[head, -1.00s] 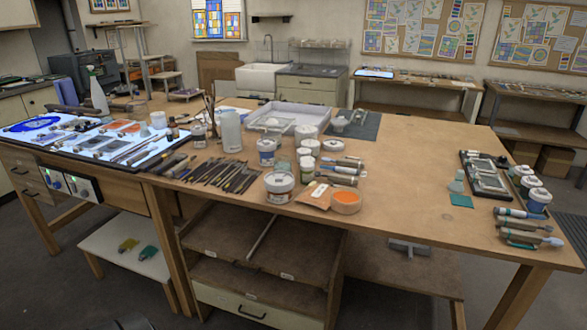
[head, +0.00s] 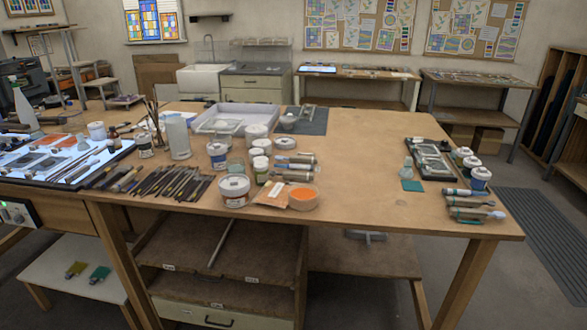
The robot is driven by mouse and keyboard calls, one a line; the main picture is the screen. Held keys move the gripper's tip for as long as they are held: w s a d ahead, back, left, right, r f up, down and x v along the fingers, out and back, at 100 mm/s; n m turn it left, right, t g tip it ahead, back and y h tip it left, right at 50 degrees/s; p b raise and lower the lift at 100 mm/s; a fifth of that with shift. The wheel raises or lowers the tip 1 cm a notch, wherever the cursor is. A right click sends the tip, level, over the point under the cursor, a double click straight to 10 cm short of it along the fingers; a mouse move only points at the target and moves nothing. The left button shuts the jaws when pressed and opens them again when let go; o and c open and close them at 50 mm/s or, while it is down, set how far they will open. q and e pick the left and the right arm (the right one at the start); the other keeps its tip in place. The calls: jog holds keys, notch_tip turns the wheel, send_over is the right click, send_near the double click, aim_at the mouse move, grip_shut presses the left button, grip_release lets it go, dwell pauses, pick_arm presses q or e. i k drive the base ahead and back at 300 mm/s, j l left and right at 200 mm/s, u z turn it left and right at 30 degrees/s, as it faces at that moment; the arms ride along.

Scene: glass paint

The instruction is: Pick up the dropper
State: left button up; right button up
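No dropper can be told for certain at this distance. A small clear flask-like bottle (head: 408,172) stands at the right part of the wooden worktable (head: 365,160), by a teal square (head: 413,186). Several slim tube-like tools (head: 472,213) lie near the table's right front edge, one with a rounded pale end. Other tube-like tools (head: 295,168) lie near the middle, beside white-lidded jars. Neither of my grippers is in view.
A dark tray (head: 432,160) and white-lidded jars (head: 480,178) stand at the right. Several brushes (head: 170,183), an orange-filled tub (head: 303,197) and a light panel (head: 60,160) crowd the left and middle. The table between the middle and right groups is bare. Floor shows at the right (head: 545,290).

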aim_at(289, 166)
jog(key=u, duration=1.65)
jog(key=z, duration=1.65)
jog(key=i+j+z, duration=0.25)
jog(key=j, duration=0.4)
jog(key=i, duration=0.1)
